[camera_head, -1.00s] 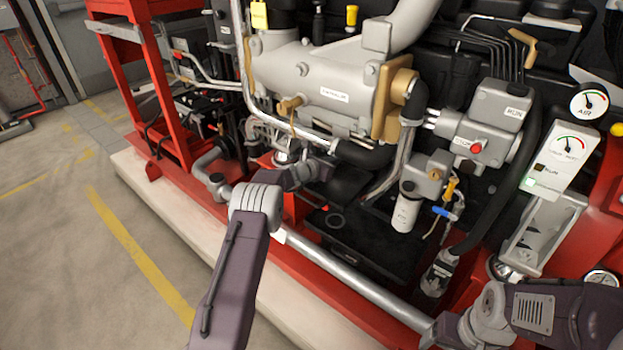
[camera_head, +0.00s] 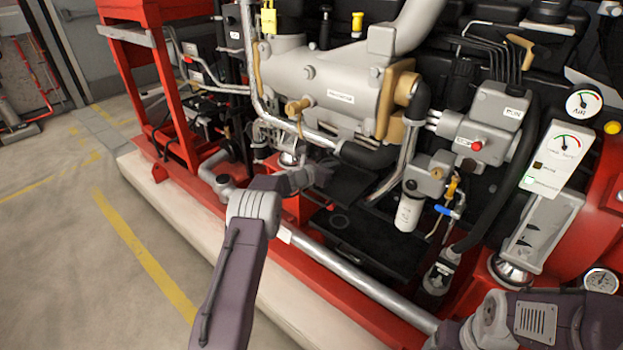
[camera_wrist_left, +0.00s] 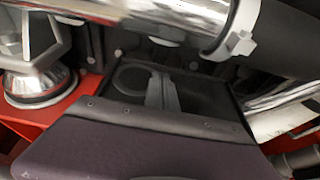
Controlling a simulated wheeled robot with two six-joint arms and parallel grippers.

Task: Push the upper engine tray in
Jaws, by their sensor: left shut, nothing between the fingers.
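The upper engine tray (camera_head: 352,186) is a dark, flat tray low in the engine, below the grey manifold. Its outline is hard to separate from the black parts around it. My left gripper (camera_head: 320,176) is shut and empty at the tray's left side in the head view. In the left wrist view, its grey fingers (camera_wrist_left: 162,92) lie over a dark tray area with a raised edge and a ring. I cannot tell whether the fingers touch the tray. My right forearm shows at the lower right, but its gripper is out of view.
A lower black tray (camera_head: 365,245) sits below, behind a silver pipe (camera_head: 350,280) along the red base. A white filter (camera_head: 408,213) and hoses hang to the right. A red frame (camera_head: 160,80) stands left. The floor at left is clear.

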